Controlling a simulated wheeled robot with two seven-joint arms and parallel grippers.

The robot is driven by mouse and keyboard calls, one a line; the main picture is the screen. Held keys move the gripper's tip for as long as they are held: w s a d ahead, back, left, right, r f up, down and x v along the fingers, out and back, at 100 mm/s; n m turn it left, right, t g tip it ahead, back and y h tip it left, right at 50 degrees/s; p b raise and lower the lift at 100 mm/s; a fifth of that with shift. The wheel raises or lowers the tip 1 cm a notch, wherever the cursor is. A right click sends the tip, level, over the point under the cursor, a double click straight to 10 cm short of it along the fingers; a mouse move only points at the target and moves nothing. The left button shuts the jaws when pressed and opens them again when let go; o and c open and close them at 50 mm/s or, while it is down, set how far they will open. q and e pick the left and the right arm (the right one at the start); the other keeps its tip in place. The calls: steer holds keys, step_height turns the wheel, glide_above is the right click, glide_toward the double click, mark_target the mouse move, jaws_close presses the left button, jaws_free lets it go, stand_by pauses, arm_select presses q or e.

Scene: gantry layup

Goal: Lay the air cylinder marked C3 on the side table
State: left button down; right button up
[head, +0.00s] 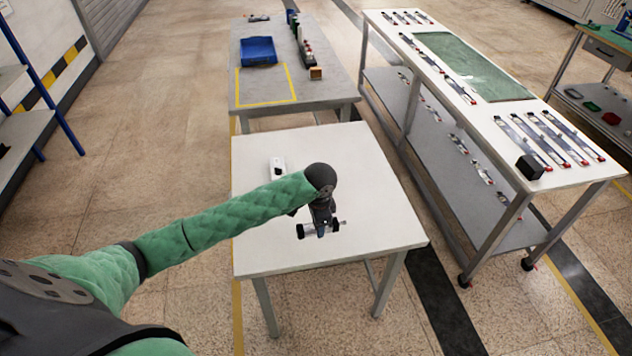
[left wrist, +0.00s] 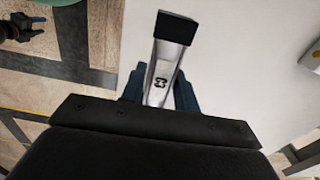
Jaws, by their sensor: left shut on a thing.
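My left gripper (head: 320,228) is over the near half of the white side table (head: 375,165), shut on a short silver air cylinder with black ends (head: 305,231). The cylinder lies crosswise in the jaws and looks roughly level. I cannot tell whether it touches the table top. In the left wrist view, the held cylinder (left wrist: 160,75) shows a black end cap and a dark mark that looks like C3, turned sideways. Both fingers sit beside its silver body. My right gripper (left wrist: 30,28) shows at the upper left of that view, empty with its fingers apart.
Behind is a grey table (head: 245,85) with a blue bin (head: 258,51). At right, a long white rack (head: 470,105) carries several cylinders and a black block (head: 529,167). The side table's right half is clear.

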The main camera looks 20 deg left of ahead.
arm_select(q)
steer(key=w+a+r+m, duration=0.4)
steer(key=w+m, duration=0.2)
steer(key=m, duration=0.8)
steer(key=m+p, duration=0.4)
steer(key=m, duration=0.1)
glide_above(338, 202)
step_height(338, 202, down, 6)
steer(key=shift+f, duration=0.1)
step_height(338, 202, down, 3)
steer(key=shift+d+p, duration=0.1)
steer(key=shift+p, duration=0.85)
steer(key=shift+f, duration=0.5)
arm_select(e)
steer(key=s+d+f, duration=0.4)
steer(key=s+f, duration=0.3)
steer(key=f, duration=0.1)
steer(key=shift+s+d, duration=0.2)
steer(key=shift+s, duration=0.1)
arm_select(q)
steer(key=shift+f, duration=0.15)
